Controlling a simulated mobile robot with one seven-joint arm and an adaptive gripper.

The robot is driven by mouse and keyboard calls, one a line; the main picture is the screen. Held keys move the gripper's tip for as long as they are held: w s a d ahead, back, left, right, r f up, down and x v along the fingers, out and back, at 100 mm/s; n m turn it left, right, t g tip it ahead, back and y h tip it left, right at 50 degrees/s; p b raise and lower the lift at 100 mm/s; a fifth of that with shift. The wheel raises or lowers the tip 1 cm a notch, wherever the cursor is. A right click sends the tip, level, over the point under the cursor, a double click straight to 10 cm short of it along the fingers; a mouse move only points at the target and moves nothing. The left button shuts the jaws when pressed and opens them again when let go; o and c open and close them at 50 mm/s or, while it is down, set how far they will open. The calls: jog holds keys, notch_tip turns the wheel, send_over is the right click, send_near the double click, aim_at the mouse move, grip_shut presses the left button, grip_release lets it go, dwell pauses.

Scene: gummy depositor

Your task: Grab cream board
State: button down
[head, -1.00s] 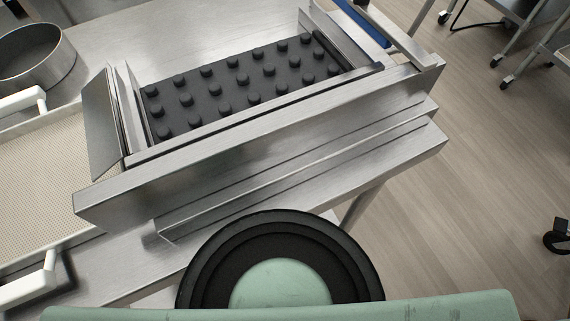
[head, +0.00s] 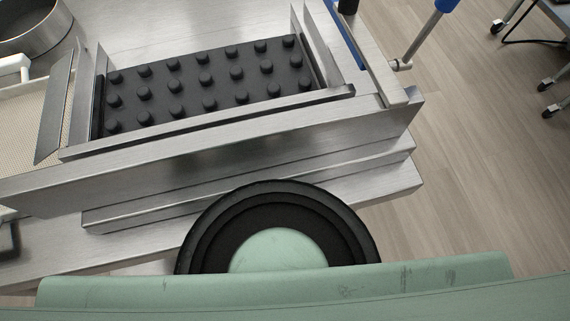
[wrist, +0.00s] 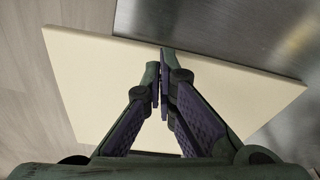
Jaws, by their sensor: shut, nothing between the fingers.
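The cream board (wrist: 95,85) is a flat, pale rectangular slab in the wrist view. It lies under and beyond my gripper (wrist: 162,70), partly over the grey metal surface, with its left edge against the view of the floor. My gripper is shut, with its fingertips together and nothing between them. The fingers overlap the middle of the board in the picture, and I cannot tell how far above it they are. The gripper and my forearm hide the board's near part. Neither the cream board nor my gripper shows in the head view.
The steel depositor (head: 230,160) holds a black studded mould (head: 205,85). A perforated cream-coloured tray with a white handle (head: 22,100) and a round metal pan (head: 35,25) are at left. A blue-handled tool (head: 425,35) stands at the right end.

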jog(key=w+a, duration=0.2)
jog(key=w, duration=0.1)
jog(key=w+a+p, duration=0.1)
jog(key=w, duration=0.3)
jog(key=w+a, duration=0.2)
jog(key=w, duration=0.1)
jog(key=shift+w+a+p, duration=0.3)
jog(key=shift+a+p, duration=0.05)
jog(key=shift+f, duration=0.75)
jog(key=shift+s, duration=0.1)
jog(key=shift+s+f, duration=0.1)
jog(key=shift+s+d+p, duration=0.35)
jog(key=shift+s+p, duration=0.25)
jog(key=shift+s, duration=0.2)
jog(key=shift+s+d+f, duration=0.1)
jog(key=shift+f, duration=0.05)
jog(key=shift+r+p, duration=0.75)
